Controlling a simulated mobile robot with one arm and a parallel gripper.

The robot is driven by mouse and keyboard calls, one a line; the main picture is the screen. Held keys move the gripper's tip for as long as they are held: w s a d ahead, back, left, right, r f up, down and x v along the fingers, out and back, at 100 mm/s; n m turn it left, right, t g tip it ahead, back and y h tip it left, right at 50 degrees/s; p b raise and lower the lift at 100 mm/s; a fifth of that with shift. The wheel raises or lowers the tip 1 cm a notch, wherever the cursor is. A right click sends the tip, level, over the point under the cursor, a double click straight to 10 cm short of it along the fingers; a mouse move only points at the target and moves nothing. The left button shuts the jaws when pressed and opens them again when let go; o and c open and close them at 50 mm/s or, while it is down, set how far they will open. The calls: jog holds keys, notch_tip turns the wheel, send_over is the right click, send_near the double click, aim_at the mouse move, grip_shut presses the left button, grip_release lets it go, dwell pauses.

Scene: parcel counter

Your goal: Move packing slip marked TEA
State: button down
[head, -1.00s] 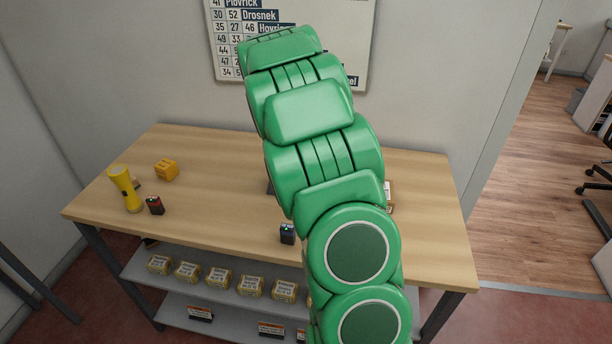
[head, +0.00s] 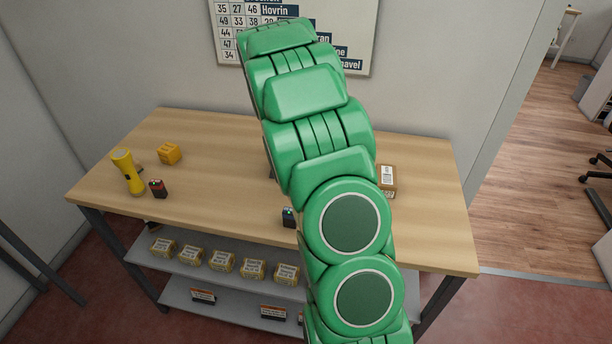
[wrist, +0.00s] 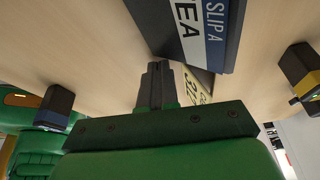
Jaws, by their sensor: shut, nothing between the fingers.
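A pale yellow piece with printed digits (wrist: 198,82) shows below the slip. In the head view my green arm hides the gripper and the slip.
On the wooden table (head: 225,175) stand a yellow flashlight (head: 127,172), a yellow block (head: 169,153), a dark red-topped block (head: 158,188), a dark block (head: 289,217) beside my arm and a brown labelled box (head: 387,176). Labelled packs (head: 222,260) line the shelf below.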

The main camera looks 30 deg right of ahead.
jog(key=shift+w, duration=0.1)
jog(key=shift+w+a, duration=0.55)
jog(key=shift+w, duration=0.2)
jog(key=shift+w+a, duration=0.5)
jog(key=shift+w, duration=0.25)
jog(key=shift+s, duration=0.1)
